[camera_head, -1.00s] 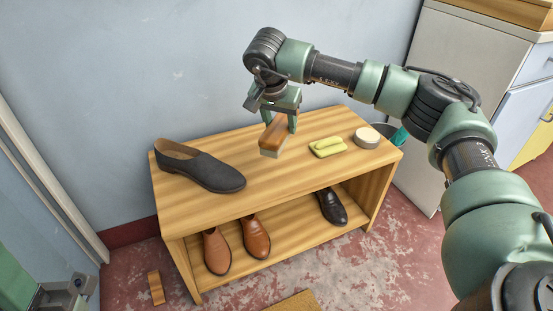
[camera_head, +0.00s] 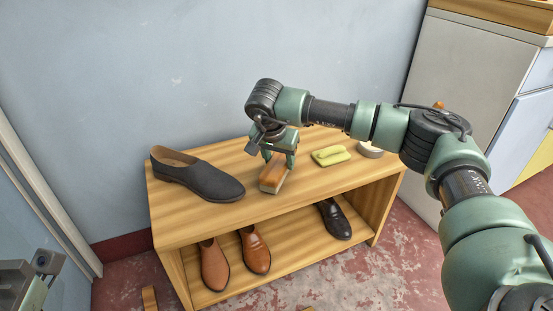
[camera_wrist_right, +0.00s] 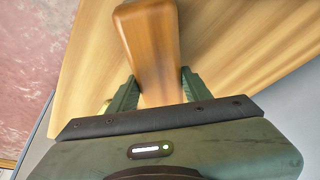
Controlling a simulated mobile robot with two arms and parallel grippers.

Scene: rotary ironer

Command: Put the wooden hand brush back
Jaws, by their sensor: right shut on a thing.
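The wooden hand brush (camera_head: 272,180) has a brown wooden back and a pale bristle side facing down. It is at the top board of the wooden shoe bench (camera_head: 215,222), between the dark grey shoe and the yellow-green sponge. It looks low against the board, but I cannot tell if it touches. My right gripper (camera_head: 279,162) is shut on the brush from above. In the right wrist view, the brush (camera_wrist_right: 150,40) sits between the two green fingers. Part of my left gripper (camera_head: 38,277) shows at the lower left, away from the bench; its jaws are unclear.
The dark grey shoe (camera_head: 200,180) lies left on the top. The sponge (camera_head: 331,156) and a round tin (camera_head: 369,150) are at right. Brown shoes (camera_head: 255,252) and a black shoe (camera_head: 334,219) stand on the lower shelf. A wall is behind; a cabinet (camera_head: 470,85) stands right.

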